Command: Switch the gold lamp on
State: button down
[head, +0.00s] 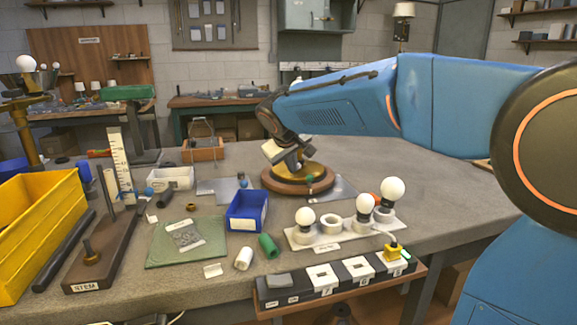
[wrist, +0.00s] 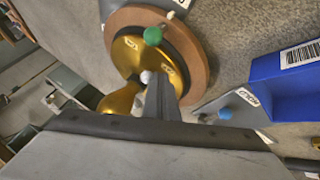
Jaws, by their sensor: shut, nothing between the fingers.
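A round wooden base with a gold top (head: 297,178) stands on the bench, under my arm. In the wrist view it shows as a wooden ring (wrist: 199,62) around a gold disc (wrist: 127,52). A green ball knob (wrist: 153,36) sits at its edge; it also shows in the head view (head: 309,178). A gold curved part (wrist: 119,101) lies beside the fingers, and a small white ball (wrist: 147,76) is at their tips. My gripper (head: 292,162) is shut and empty, over the gold disc; the fingers (wrist: 158,88) hide part of it. I cannot tell whether they touch it.
A blue bin (head: 248,211), a rack of white bulbs (head: 330,237) and a row of switch blocks (head: 325,280) stand in front. A yellow bin (head: 35,230) is at left. A gold stand with a bulb (head: 24,120) is behind it.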

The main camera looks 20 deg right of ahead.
jog(key=shift+s+d+n+y, duration=0.35)
jog(key=shift+d+n+y, duration=0.25)
jog(key=shift+d+n, duration=0.25)
jog(key=shift+s+d, duration=0.25)
jog(key=shift+d, duration=0.85)
jog(key=shift+w+a, duration=0.1)
jog(key=shift+a, duration=0.05)
jog(key=shift+w+a, duration=0.45)
jog(key=shift+w, duration=0.05)
jog(key=v, duration=1.7)
jog(key=shift+s, duration=0.45)
